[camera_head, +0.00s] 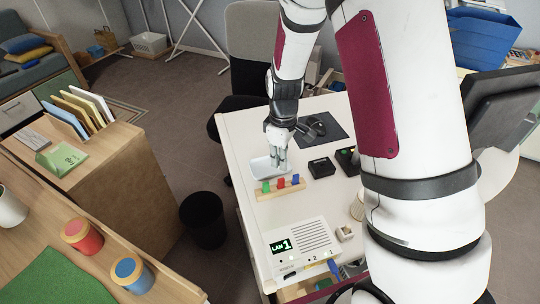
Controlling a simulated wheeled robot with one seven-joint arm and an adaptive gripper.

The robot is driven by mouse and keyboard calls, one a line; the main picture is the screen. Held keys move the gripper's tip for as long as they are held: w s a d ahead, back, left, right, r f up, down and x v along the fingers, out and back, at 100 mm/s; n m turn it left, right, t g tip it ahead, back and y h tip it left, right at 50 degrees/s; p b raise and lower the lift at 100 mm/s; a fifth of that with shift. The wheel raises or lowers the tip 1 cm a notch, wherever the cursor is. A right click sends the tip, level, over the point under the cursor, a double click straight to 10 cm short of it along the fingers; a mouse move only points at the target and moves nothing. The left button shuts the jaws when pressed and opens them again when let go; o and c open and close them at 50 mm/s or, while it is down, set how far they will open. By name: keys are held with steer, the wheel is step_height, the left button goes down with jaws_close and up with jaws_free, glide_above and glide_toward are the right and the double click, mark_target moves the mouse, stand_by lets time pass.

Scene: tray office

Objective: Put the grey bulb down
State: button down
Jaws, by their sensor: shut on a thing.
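My gripper (279,163) points down over a small white tray (256,171) on the white desk. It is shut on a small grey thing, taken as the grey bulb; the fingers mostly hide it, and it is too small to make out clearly. Whether it touches the tray cannot be told. Just in front of the tray, a wooden strip (281,193) holds small green (265,186), red (281,183) and blue (295,179) pieces.
A black box (321,167) stands right of the tray. A mouse (313,126) lies on a dark mat behind. A white panel device (299,246) with a green display sits at the front. A black bin (204,220) stands left of the desk.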

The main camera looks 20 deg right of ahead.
steer(key=w, duration=0.4)
steer(key=w+a, duration=0.1)
steer(key=w, duration=0.1)
steer(key=shift+w+f, duration=0.2)
steer(key=shift+f, duration=1.85)
steer(key=shift+f+b, duration=0.15)
steer(key=shift+b, duration=0.15)
steer(key=shift+f, duration=0.35)
steer(key=shift+f, duration=0.15)
steer(key=c, duration=1.7)
jaws_free()
steer(key=shift+o, duration=0.2)
